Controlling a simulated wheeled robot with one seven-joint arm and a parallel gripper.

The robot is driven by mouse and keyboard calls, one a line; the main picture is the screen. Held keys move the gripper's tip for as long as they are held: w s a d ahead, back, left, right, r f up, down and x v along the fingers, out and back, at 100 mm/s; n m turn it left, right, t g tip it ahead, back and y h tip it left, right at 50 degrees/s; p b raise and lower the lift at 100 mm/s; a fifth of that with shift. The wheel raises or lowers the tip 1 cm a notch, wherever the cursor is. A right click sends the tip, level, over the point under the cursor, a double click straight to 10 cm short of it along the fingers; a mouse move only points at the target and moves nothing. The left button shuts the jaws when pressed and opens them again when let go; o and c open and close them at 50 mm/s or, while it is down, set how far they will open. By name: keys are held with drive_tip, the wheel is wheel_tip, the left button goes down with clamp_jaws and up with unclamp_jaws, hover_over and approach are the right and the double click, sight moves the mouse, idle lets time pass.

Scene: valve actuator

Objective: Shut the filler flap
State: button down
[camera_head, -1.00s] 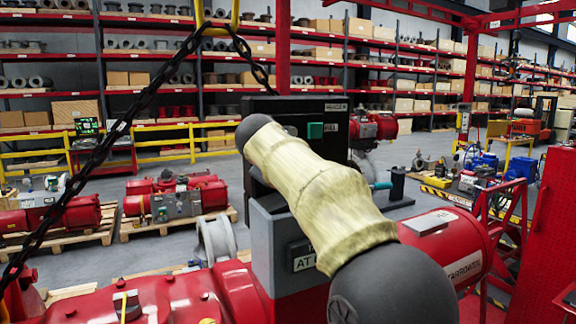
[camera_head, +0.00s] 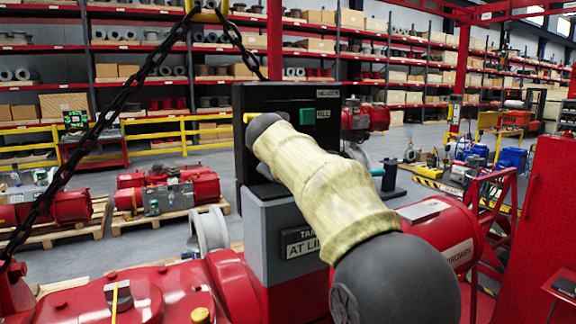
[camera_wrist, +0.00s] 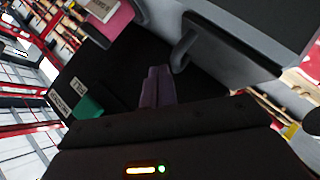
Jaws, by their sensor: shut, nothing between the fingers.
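A black upright panel (camera_head: 270,97) with a green square (camera_head: 307,117) and small white labels stands behind a grey box (camera_head: 268,240) marked "AT LI…". I cannot tell for sure whether this panel is the filler flap. My arm crosses in front of it and hides my gripper and part of the box top in the head view. In the wrist view, my gripper (camera_wrist: 158,82) is shut and empty, its fingers seen against the dark panel (camera_wrist: 112,72). The green square (camera_wrist: 88,107) is left of the fingers. A grey hooked handle (camera_wrist: 184,50) is just right of them; contact cannot be told.
A red cylinder (camera_head: 445,235) lies right of the grey box. A red machine body (camera_head: 170,295) fills the lower left. A dark chain (camera_head: 100,120) hangs at the left. A small black bracket (camera_head: 390,180) stands right of my arm.

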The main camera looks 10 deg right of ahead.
drive_tip(key=shift+r, duration=0.15)
drive_tip(key=s+r+p, duration=0.1)
drive_tip(key=s+r, duration=0.6)
drive_tip(key=r, duration=0.4)
drive_tip(key=s+d+f+m+g+y, duration=0.1)
drive_tip(key=s+f+g, duration=0.1)
drive_tip(key=f, duration=1.1)
drive_tip(key=s+d+f+m+g+y, duration=0.1)
drive_tip(key=f+g, duration=0.2)
drive_tip(key=f, duration=1)
drive_tip(key=s+d+f+m+g+y+b, duration=0.1)
drive_tip(key=s+f+m+g+b, duration=0.1)
drive_tip(key=s+f, duration=0.9)
drive_tip(key=s+d+f+m+g+b, duration=0.2)
drive_tip(key=s+f+m+b, duration=0.2)
drive_tip(key=s+f, duration=0.7)
wheel_tip(320, 180, down, 8)
drive_tip(key=shift+d+r+y, duration=0.25)
drive_tip(key=shift+y, duration=0.15)
